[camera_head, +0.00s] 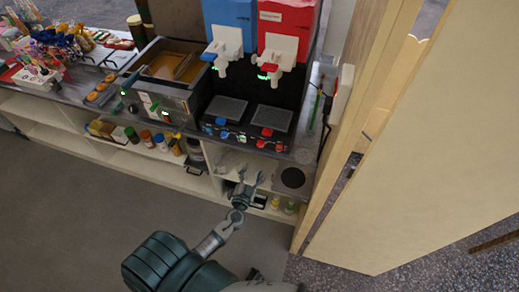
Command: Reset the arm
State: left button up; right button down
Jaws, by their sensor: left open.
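My left gripper (248,182) is in front of the counter's lower shelf, below the slush machine. Its fingers are spread apart and nothing shows between them. My left arm (180,262) reaches up to it from the bottom of the picture. My right gripper is not in view.
A slush machine with a blue tank (230,20) and a red tank (286,22) stands on the counter. A fryer (165,85) is to its left. Bottles (160,142) stand on the shelf below. A cream door panel (410,165) fills the right. Grey floor (70,200) is clear at left.

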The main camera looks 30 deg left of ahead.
pick_arm(q)
jog(key=s+f+g+h, duration=0.1)
jog(key=s+f+g, duration=0.45)
jog(key=f, duration=0.95)
jog(key=s+f+g+h, duration=0.1)
jog(key=s+f+g, duration=0.2)
jog(key=s+f, duration=0.8)
jog(key=s+d+f+g+h, duration=0.1)
jog(key=s+d+f+g, duration=0.3)
jog(key=s+f, duration=0.6)
jog(key=s+d+f+n+g+h, duration=0.1)
jog(key=s+d+f+g, duration=0.2)
jog(key=s+f, duration=0.7)
jog(key=s+g, duration=0.1)
jog(key=s, duration=0.6)
jog(key=shift+s+d+f, duration=0.2)
jog(key=shift+s+d, duration=0.05)
jog(key=shift+d, duration=0.1)
